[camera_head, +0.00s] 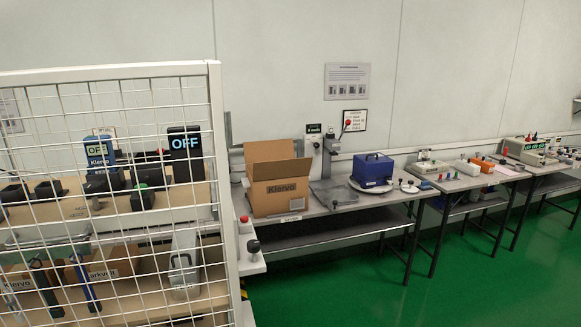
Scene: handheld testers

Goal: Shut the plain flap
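An open cardboard box (281,198) with "Klervo" printed on its front stands on the grey bench. A plain brown flap (268,151) with no visible print stands raised at the back of the box. Another bare piece of cardboard (281,169), apparently a front flap, stands above the printed face. A narrow flap edge shows at the right side. The inside of the box is hidden from this angle. Neither of my grippers is in view.
A white wire-mesh cage (213,170) fills the left, with testers and more boxes on shelves behind it. A blue device (372,169) and grey pads (332,193) lie right of the box. Further benches run right. The green floor (340,290) in front is clear.

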